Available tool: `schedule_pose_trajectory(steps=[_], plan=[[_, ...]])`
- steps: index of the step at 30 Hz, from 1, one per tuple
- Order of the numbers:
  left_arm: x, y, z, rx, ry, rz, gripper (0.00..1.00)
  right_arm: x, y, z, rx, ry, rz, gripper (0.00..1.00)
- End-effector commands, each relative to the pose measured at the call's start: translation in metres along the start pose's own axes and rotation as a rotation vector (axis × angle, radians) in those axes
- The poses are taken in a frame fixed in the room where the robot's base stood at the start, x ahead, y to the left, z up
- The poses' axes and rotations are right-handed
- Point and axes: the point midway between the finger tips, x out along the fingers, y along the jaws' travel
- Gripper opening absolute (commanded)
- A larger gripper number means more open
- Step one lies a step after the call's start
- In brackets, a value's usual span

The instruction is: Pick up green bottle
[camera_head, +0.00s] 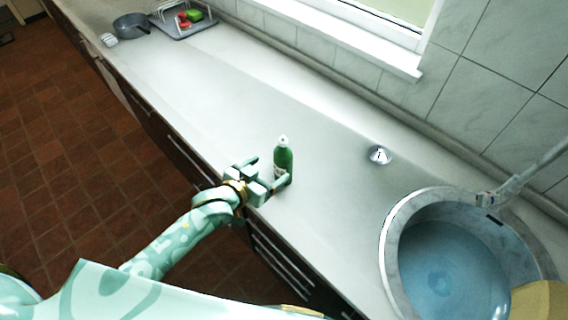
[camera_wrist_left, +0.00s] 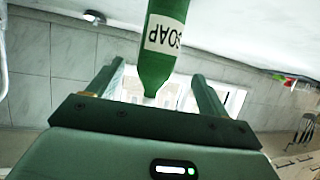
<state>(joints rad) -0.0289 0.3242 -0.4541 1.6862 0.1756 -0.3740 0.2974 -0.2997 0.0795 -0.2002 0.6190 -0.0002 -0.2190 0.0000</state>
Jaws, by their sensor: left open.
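The green bottle (camera_head: 284,159) stands upright on the pale worktop near its front edge and has a white cap. In the left wrist view the bottle (camera_wrist_left: 162,60) appears upside down, with a white SOAP label. My left gripper (camera_head: 271,172) is open at the bottle, with one finger on either side of it. In the wrist view the bottle shows between the two fingers (camera_wrist_left: 158,88), with gaps on both sides. The bottle's lower part is partly hidden by a finger in the head view. My right gripper is not in view.
A round sink (camera_head: 390,240) with a tap (camera_head: 487,198) is at the right. A small silver fitting (camera_head: 380,155) sits between bottle and sink. A grey pan (camera_head: 131,27) and a dish rack (camera_head: 183,32) stand far left. The worktop between is clear.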

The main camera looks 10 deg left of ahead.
Motion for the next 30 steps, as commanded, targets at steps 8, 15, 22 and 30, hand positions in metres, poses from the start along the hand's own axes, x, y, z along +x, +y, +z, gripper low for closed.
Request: schedule_pose_trajectory(steps=[8, 15, 22, 30], plan=[[0.031, 0.0, 0.0, 0.0, 0.0, 0.0, 0.79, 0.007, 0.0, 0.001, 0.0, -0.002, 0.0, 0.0], [0.069, 0.003, -0.003, 0.002, 0.0, 0.0, 0.79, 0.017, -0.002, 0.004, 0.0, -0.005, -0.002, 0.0], [0.079, 0.003, -0.004, 0.003, -0.001, 0.001, 0.79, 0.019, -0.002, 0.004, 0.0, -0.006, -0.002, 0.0], [0.079, 0.003, -0.004, 0.002, -0.001, 0.001, 0.34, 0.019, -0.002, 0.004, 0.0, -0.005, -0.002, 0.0]])
